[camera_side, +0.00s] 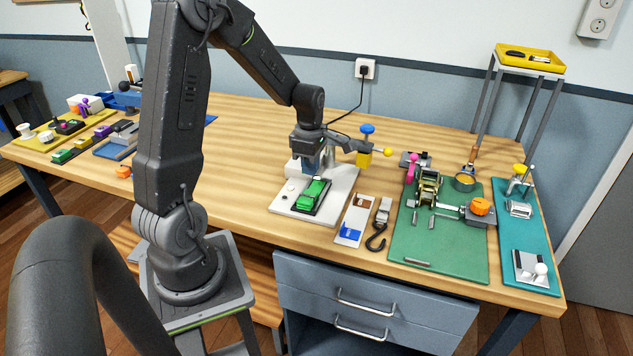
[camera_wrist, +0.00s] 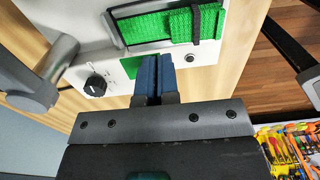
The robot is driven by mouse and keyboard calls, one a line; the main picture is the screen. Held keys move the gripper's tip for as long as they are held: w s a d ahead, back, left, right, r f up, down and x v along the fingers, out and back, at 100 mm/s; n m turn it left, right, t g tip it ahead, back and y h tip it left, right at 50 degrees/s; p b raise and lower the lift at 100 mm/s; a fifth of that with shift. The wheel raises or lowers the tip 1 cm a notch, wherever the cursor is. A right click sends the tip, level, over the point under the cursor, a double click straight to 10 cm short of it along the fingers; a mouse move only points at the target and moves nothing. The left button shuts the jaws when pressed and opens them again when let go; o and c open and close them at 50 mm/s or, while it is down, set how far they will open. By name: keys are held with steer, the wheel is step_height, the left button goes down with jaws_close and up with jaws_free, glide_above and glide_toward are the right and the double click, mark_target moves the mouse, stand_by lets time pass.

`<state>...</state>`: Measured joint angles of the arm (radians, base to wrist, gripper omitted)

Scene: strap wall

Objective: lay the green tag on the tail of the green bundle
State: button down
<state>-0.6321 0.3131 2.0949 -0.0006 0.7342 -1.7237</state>
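The green bundle (camera_side: 315,190) lies in a dark tray on a white base; in the wrist view its folded green webbing (camera_wrist: 165,27) has a black band across it. My gripper (camera_side: 312,170) points down at the back of this base. In the wrist view its dark blue fingers (camera_wrist: 158,62) are close together with a thin dark line between them. A flat green square (camera_wrist: 133,66), which looks like the green tag, shows at the left of the fingertips and partly behind them. I cannot tell whether the fingers grip it or are only above it.
A hook (camera_side: 376,241) lies at the front. A green mat (camera_side: 440,255) with a ratchet (camera_side: 428,187) is further right.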

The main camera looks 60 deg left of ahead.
steer(key=shift+w+d+f, duration=0.4)
steer(key=shift+w+f, duration=0.05)
steer(key=shift+w, duration=0.15)
steer(key=shift+f, duration=2)
steer(key=c, duration=1.8)
jaws_free()
steer(key=shift+f, duration=0.15)
steer(key=shift+o, duration=0.8)
